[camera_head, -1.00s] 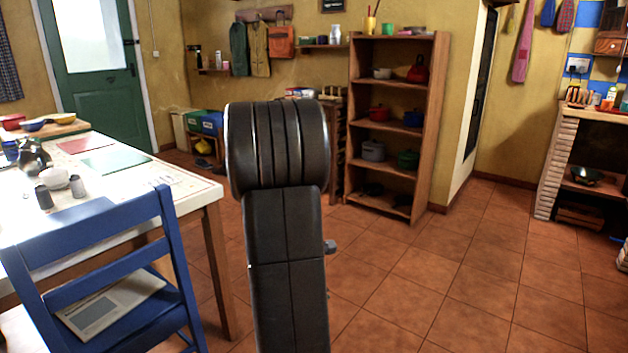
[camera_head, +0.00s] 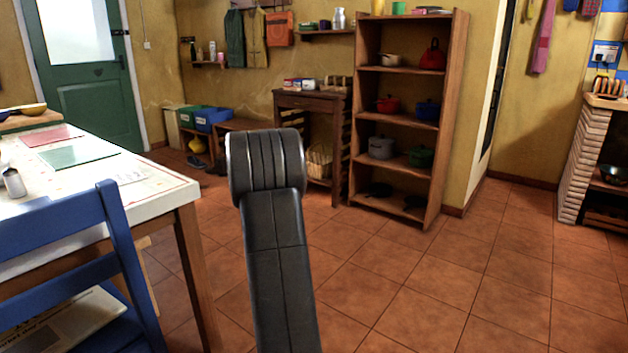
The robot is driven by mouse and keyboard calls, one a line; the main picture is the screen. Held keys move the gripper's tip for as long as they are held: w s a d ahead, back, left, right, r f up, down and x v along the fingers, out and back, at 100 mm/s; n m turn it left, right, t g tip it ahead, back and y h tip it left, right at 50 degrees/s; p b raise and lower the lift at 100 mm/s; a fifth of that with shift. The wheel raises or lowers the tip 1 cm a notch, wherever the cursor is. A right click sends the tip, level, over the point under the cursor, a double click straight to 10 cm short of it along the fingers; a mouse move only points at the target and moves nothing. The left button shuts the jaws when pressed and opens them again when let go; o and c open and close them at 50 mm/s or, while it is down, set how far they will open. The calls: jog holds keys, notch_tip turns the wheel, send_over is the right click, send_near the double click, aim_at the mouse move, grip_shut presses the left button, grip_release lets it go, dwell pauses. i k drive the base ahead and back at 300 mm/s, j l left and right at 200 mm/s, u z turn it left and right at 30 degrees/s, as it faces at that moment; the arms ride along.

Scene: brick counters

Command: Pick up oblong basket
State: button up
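A light wicker basket (camera_head: 319,160) stands on the lower level of a small dark wooden side table (camera_head: 310,101) in the middle back, partly behind the table's front. A smaller tan basket-like thing (camera_head: 338,84) sits on top of the same table at the right. I cannot tell from here which of the two is the oblong basket. Both are well beyond my arm, across the floor. A black link of my arm rises in the middle of the view; my gripper does not show.
A white-topped table (camera_head: 150,197) and blue chair (camera_head: 122,240) stand close on the left. A tall wooden shelf (camera_head: 448,130) with pots is right of the side table. A brick counter (camera_head: 580,165) is far right. The tiled floor (camera_head: 400,290) is clear in the middle and right.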

aim_at(319, 166)
jog(key=i, duration=2.5)
jog(key=i+j, duration=0.1)
jog(key=i, duration=2.35)
jog(key=i+l+z, duration=0.05)
jog(key=l, duration=0.05)
